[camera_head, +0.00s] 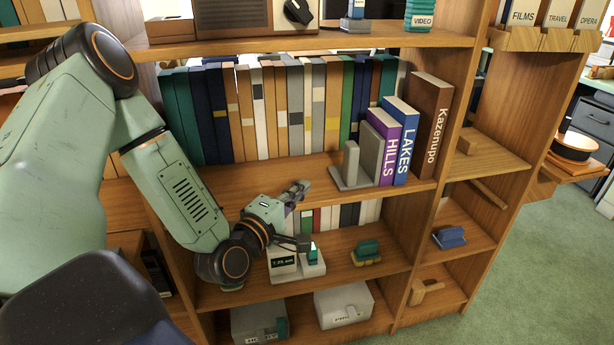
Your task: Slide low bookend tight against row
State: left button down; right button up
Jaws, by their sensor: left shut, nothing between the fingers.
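The low grey bookend (350,163) stands on the middle shelf, with its flat base on the board. A taller grey slab (371,152) stands just right of it; I cannot tell whether it is part of the bookend. Right of that stand the purple HILLS book (389,148), the blue LAKES book (404,140) and the taller brown Kazenupo book (430,125) near the shelf's right wall. My left gripper (303,187) is shut and empty, in front of the shelf, left of and slightly below the bookend, apart from it. My right gripper is not in view.
A long row of books (270,108) stands behind on the same shelf. The board (260,180) left of the bookend is bare. A wooden upright (452,110) bounds the right side.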

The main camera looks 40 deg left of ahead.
pick_arm(q)
jog(key=b, duration=0.3)
send_near(346, 160)
jog(key=w+a, duration=0.2)
jog(key=w, duration=0.1)
jog(key=shift+w+a, duration=0.15)
jog(key=shift+w, duration=0.1)
jog(key=shift+w+d, duration=1)
jog(key=shift+w, duration=0.15)
